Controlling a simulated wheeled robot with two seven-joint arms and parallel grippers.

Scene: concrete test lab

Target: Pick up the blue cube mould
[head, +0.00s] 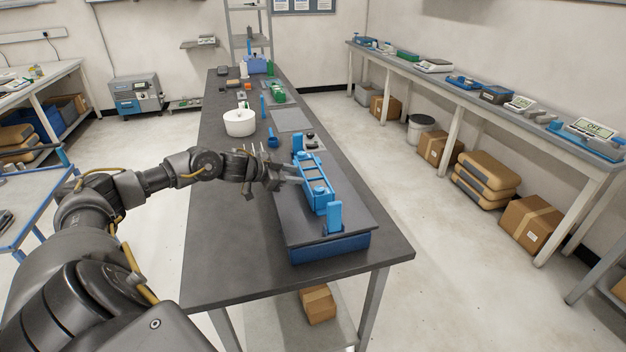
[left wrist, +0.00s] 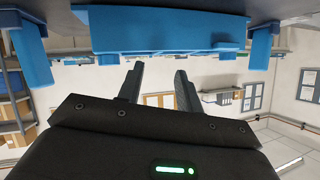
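The blue cube mould (head: 313,182) is a long frame with several open compartments. It sits on a dark plate (head: 348,222) with a blue base, between two upright blue end blocks (head: 334,216). My left gripper (head: 297,180) is at the mould's left long side, pointing at it. In the left wrist view the mould (left wrist: 170,38) spans the top, ahead of the fingertips (left wrist: 158,78). The fingers are apart with nothing visible between them. I cannot tell whether a fingertip touches the mould. My right gripper is not in view.
The dark bench (head: 220,240) is clear left of the plate and at its front corner. A white round pot (head: 239,123), a grey sheet (head: 291,120) and small blue and green items stand farther back. A side bench (head: 550,130) with instruments runs along the right wall.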

